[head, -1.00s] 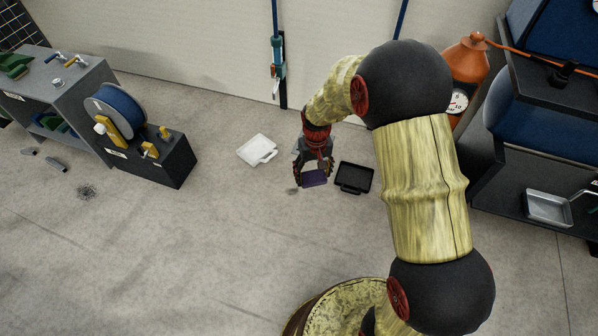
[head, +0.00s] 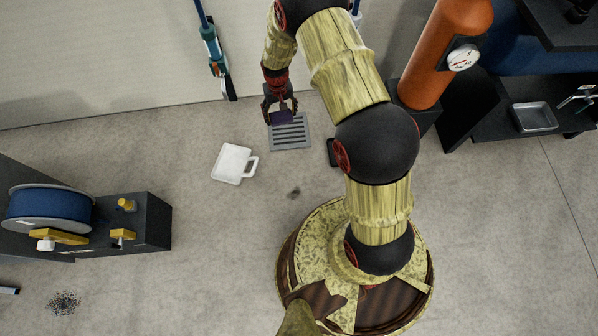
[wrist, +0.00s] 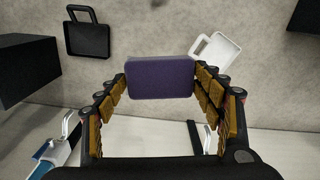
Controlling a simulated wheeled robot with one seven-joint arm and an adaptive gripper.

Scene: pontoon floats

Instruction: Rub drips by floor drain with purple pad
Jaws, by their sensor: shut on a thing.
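My gripper (head: 281,108) is shut on the purple pad (head: 282,117). In the wrist view the pad (wrist: 160,77) sits between the two fingers. In the head view, pad and gripper overlap the far, wall-side part of the grey slotted floor drain (head: 290,133). I cannot tell how high the pad is above the floor. A small dark smudge (head: 294,192) lies on the floor on the near side of the drain, apart from the pad. I cannot tell whether it is the drips.
A white handled tray (head: 232,164) lies left of the drain. A black handled tray (wrist: 87,40) lies on the other side, mostly behind my arm in the head view. A hose reel (head: 48,210) stands left, an orange cylinder (head: 445,50) right. Dark specks (head: 63,302) lie front left.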

